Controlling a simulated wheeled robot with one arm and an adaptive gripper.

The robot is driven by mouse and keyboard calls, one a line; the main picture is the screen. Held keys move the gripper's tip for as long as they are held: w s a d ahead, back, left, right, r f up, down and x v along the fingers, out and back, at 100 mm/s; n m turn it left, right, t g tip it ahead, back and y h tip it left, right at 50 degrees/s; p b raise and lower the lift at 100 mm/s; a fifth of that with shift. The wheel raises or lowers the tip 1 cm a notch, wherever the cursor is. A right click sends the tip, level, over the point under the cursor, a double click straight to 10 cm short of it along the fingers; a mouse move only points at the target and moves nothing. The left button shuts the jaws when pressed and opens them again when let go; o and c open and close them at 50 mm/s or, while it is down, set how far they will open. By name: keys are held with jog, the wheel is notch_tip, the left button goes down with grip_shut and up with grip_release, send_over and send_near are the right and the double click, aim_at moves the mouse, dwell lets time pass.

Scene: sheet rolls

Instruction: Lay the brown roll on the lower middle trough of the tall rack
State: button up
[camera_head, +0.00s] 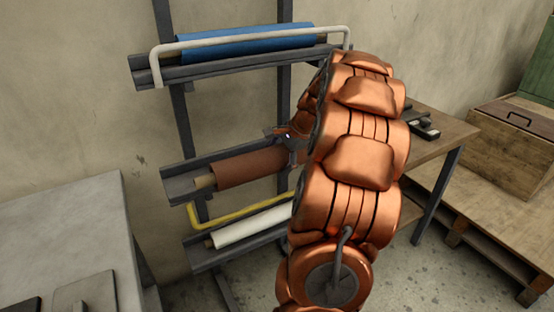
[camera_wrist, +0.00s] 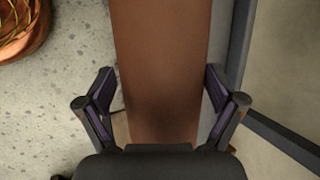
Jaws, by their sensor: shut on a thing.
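The brown roll (camera_head: 248,167) lies lengthwise along the middle visible trough (camera_head: 180,188) of the tall rack (camera_head: 182,115), between the trough with the blue roll and the one with the white roll. Its pale core end (camera_head: 205,183) points left. I cannot tell whether the roll touches the trough. My gripper (camera_head: 290,140) is at the roll's right part, which my arm partly hides. In the wrist view, the fingers of my gripper (camera_wrist: 160,92) stand on both sides of the brown roll (camera_wrist: 160,50), shut on it.
A blue roll (camera_head: 245,43) lies in the top trough behind a white rail (camera_head: 200,42). A white roll (camera_head: 250,227) lies in the lowest visible trough beside a yellow rail (camera_head: 215,217). A grey table (camera_head: 65,225) stands left, a wooden table (camera_head: 440,130) and crate (camera_head: 515,135) right.

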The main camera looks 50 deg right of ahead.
jog(key=w+d, duration=0.1)
jog(key=w, duration=0.3)
jog(key=w+d+p, duration=0.1)
jog(key=w+d, duration=0.1)
jog(key=w, duration=0.3)
jog(key=w+d+f, duration=0.1)
jog(key=w, duration=0.4)
jog(key=shift+d, duration=0.35)
jog(key=shift+f, duration=1.75)
jog(key=o, duration=1.4)
jog(key=shift+s+f, duration=0.1)
jog(key=shift+f, duration=0.05)
jog(key=shift+o, duration=0.3)
